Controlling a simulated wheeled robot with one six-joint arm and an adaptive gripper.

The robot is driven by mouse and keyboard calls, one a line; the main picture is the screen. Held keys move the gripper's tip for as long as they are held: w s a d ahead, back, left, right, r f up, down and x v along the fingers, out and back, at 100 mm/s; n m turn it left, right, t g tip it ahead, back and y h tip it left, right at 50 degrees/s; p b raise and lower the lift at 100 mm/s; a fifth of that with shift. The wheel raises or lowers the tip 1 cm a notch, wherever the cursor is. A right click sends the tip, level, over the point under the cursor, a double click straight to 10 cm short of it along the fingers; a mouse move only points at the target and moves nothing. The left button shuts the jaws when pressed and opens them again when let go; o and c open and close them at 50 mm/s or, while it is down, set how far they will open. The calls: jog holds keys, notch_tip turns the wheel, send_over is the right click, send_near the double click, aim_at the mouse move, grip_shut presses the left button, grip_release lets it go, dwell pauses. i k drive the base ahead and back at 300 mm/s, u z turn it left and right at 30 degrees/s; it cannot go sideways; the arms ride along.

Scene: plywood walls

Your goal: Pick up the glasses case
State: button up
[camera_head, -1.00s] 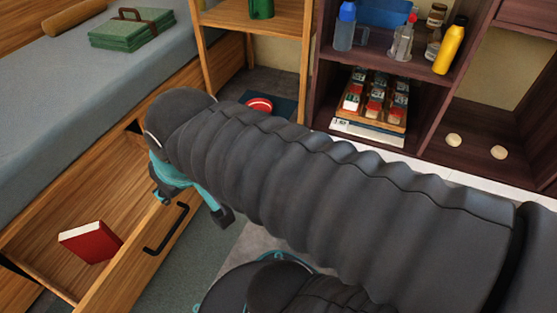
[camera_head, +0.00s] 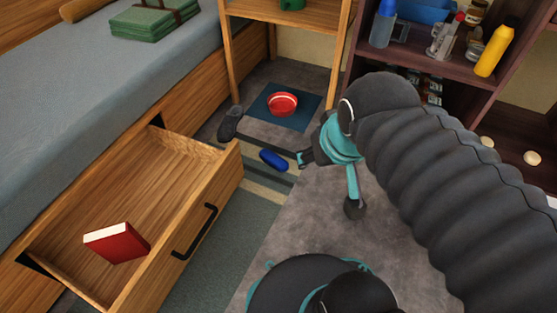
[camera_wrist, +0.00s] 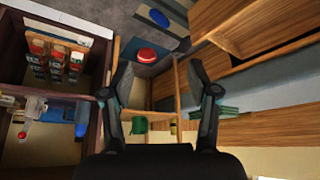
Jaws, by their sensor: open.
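A blue, rounded, elongated object that looks like the glasses case (camera_head: 273,160) lies on the floor between the open drawer and my gripper. It also shows at the top of the wrist view (camera_wrist: 160,17). My gripper (camera_head: 330,183) is open and empty, to the right of the case in the head view and apart from it. In the wrist view both fingers (camera_wrist: 157,75) are spread, with nothing between them.
A red bowl (camera_head: 283,104) sits on a dark blue mat (camera_head: 312,104) behind the case. A dark shoe-like object (camera_head: 230,123) is left of it. The open wooden drawer (camera_head: 225,180) holds a red book (camera_head: 117,242). A dark shelf unit (camera_head: 455,68) stands right.

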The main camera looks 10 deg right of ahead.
aim_at(275, 161)
jog(key=z, duration=1.85)
jog(key=k, duration=1.2)
jog(key=u, duration=1.25)
jog(key=i, duration=1)
jog(key=z, duration=0.05)
